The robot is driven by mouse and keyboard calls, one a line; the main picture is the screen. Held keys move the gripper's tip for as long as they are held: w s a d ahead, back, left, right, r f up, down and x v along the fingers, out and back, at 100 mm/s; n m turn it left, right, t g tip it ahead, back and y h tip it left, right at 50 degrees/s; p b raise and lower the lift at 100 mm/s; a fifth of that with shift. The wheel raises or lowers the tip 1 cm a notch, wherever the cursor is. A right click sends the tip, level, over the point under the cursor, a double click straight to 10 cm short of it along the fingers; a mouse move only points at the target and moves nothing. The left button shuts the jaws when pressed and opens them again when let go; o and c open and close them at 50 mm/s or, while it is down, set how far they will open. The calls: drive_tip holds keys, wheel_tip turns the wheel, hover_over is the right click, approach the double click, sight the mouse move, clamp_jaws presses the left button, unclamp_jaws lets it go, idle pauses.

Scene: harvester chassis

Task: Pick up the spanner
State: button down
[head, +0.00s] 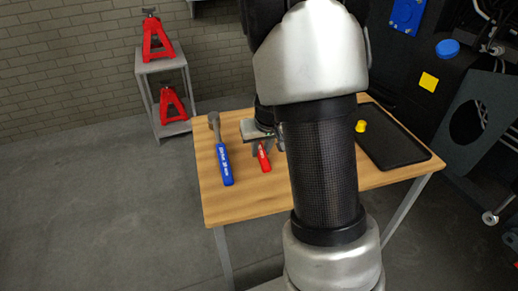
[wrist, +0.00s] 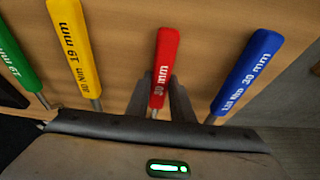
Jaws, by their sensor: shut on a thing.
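The spanner's head is hidden under the gripper body. I cannot tell whether it is clear of the table.
A blue-handled torque wrench (head: 224,165) lies left of the spanner. Yellow (wrist: 70,30) and green (wrist: 18,60) handles lie on its other side in the wrist view. A grey stand (head: 160,65) holds red jacks (head: 157,40).

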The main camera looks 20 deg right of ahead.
wheel_tip(320, 180, up, 10)
drive_tip(key=p, duration=0.4)
drive_tip(key=shift+r, duration=0.15)
drive_tip(key=c, duration=2.4)
unclamp_jaws()
clamp_jaws()
